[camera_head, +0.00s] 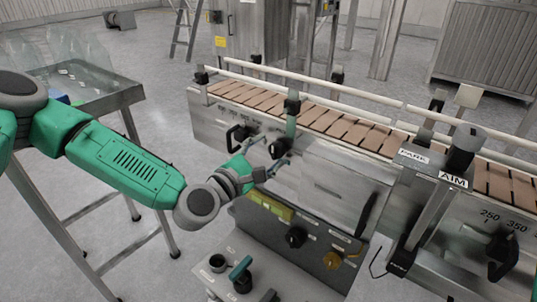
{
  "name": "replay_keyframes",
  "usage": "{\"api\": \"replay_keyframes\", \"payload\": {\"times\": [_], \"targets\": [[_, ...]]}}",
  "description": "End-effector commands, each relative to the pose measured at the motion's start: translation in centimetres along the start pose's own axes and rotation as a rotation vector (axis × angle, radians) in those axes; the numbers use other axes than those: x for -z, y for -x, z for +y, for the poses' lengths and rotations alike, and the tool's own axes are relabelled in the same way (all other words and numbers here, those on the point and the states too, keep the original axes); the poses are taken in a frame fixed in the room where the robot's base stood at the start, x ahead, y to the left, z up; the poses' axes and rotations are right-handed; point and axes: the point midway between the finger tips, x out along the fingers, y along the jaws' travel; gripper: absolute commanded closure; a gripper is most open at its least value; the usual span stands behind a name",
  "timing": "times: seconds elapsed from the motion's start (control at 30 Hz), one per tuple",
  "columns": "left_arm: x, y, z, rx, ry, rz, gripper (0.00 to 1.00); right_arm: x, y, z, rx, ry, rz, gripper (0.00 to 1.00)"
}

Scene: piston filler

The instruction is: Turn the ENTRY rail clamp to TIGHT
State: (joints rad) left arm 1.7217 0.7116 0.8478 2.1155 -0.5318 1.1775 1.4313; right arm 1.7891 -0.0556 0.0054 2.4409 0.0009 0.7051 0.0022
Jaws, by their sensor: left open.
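My left gripper (272,158) is open in front of the conveyor's near side panel. Its fingers are beside a black clamp lever (276,148), which they partly cover; I cannot tell whether they touch it. Another black curved handle (237,136) is on the same panel just to the left. Small labels by these parts are too small to read, so I cannot tell which one is marked ENTRY or which way is TIGHT. A third black handle (502,254) is at the far right by a number scale. My right gripper is not in view.
The conveyor (335,127) with brown slats and pale guide rails runs behind the gripper. Below is a control panel (300,235) with knobs. A PARK/AIM lever post (440,185) stands to the right. A metal side table (95,88) stands at left.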

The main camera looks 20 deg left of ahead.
Motion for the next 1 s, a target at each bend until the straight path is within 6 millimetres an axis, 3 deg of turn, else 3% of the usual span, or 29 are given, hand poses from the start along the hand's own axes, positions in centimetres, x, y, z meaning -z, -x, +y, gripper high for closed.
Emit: {"api": "replay_keyframes", "payload": {"times": [0.37, 0.5, 1.0], "targets": [[-0.18, -0.61, -0.08, 0.002, -0.001, -0.001, 0.46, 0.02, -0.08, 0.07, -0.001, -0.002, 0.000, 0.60], [0.05, -0.50, -0.02, 0.003, 0.002, -0.001, 0.95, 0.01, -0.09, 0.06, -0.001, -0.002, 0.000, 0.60], [0.43, -0.48, -0.26, 0.006, -0.001, 0.011, 0.95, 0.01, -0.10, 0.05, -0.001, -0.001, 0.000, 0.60]]}}
